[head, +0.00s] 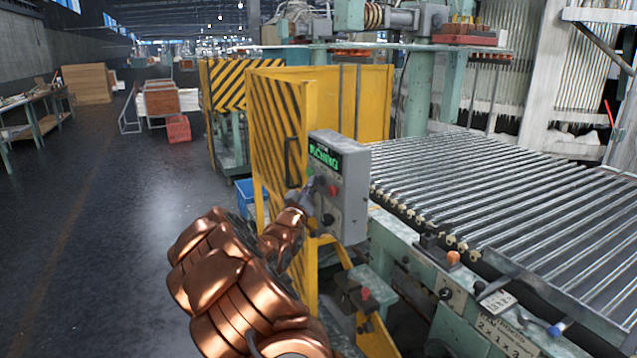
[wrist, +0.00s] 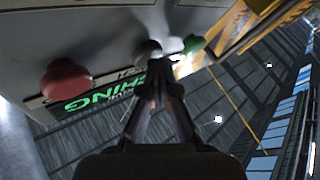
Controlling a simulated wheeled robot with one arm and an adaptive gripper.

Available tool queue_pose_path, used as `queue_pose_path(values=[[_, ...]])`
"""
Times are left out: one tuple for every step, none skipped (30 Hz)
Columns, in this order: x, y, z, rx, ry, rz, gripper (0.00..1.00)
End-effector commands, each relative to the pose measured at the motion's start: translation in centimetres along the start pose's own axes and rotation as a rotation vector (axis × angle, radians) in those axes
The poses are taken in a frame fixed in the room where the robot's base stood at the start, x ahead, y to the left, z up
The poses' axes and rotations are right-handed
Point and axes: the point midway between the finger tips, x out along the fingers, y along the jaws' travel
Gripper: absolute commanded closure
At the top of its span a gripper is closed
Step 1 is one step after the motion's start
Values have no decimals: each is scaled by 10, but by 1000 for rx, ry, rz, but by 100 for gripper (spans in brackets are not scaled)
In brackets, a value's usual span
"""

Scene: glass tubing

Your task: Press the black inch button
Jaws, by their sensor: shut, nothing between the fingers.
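A grey control box (head: 350,190) with a lit green display (head: 325,156) stands on the yellow guard, right of centre in the head view. Its face shows a red button and a dark knob (head: 328,219) below it. In the wrist view the panel shows a red button (wrist: 66,80) at left, a dark grey round button (wrist: 148,48) in the middle and a green button (wrist: 193,43) to its right. My gripper (wrist: 158,75) is shut and empty, its tips close below the middle button; I cannot tell whether they touch. In the head view my gripper (head: 307,193) is at the box's left side, partly hidden by my arm.
Yellow guard panels (head: 280,130) stand behind and beside the box. A roller conveyor (head: 490,190) with levers and knobs along its edge lies to the right. The floor (head: 110,230) at left is open, with a workbench (head: 35,125) farther back.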

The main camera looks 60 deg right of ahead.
Motion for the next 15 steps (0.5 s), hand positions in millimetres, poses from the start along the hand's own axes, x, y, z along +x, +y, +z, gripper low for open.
queue_pose_path(values=[[0, 1, 1, 0, -2, 1, 100], [0, 1, 1, 0, -2, 1, 100], [0, 1, 1, 0, -2, 1, 100], [0, 1, 1, 0, -2, 1, 100], [0, 1, 1, 0, -2, 1, 100], [0, 0, 1, 0, -2, 1, 100], [0, 0, 1, 0, -2, 1, 100], [-1, 0, 0, 0, -2, 1, 100], [-2, -1, 0, 0, -2, 1, 100], [-2, -1, 0, 0, -2, 1, 100], [-3, -2, -1, 0, -2, 1, 100], [-4, -3, -2, 0, -2, 1, 100], [-6, -4, -2, 0, -2, 0, 100], [-7, -5, -3, 0, -1, 0, 100], [-8, -6, -4, 0, -1, 0, 100]])
